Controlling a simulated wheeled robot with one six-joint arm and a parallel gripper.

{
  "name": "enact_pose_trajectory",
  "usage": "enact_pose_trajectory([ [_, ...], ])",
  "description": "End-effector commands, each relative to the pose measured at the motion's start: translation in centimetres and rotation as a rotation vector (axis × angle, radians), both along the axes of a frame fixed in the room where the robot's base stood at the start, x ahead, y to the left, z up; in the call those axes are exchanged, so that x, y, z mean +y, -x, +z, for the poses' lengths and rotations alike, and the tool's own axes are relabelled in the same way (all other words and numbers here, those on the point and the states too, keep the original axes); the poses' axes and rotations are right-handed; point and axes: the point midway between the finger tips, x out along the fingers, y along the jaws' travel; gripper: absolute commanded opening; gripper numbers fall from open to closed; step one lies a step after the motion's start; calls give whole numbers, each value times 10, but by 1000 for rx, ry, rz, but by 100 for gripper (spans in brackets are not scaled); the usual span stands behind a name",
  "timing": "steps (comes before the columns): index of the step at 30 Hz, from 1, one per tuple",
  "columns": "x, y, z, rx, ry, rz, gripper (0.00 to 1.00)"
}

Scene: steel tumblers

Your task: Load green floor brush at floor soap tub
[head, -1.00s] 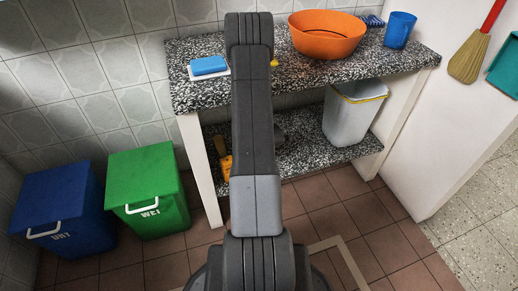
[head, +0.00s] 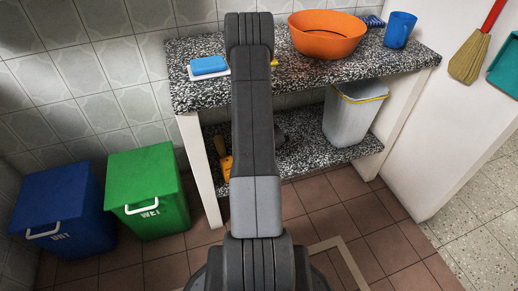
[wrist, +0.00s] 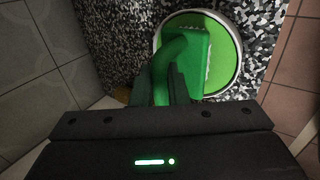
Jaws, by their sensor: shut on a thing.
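In the wrist view my gripper (wrist: 170,92) is shut on the handle of the green floor brush (wrist: 190,50). The brush head is over the floor soap tub (wrist: 239,75), a round white-rimmed tub with bright green soap in it, on a speckled surface. The head overlaps the left and middle part of the tub. Whether the bristles touch the soap is hidden. In the head view my own arm covers the gripper, the brush and most of the space around them.
The speckled counter (head: 390,64) carries an orange basin (head: 327,45), a blue mug (head: 399,30) and a blue sponge (head: 208,66). On the lower shelf (head: 300,160) stand a grey bin (head: 352,118) and a yellow-handled item (head: 226,166). Green (head: 147,185) and blue (head: 58,210) bins stand left.

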Motion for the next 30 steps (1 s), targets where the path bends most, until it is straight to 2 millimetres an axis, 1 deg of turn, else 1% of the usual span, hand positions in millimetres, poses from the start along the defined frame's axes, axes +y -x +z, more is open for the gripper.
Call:
enact_pose_trajectory([
  [3,0,1,-1,5,2,0,0],
  [7,0,1,5,4,1,0,0],
  [30,0,0,68,0,0,0,0],
])
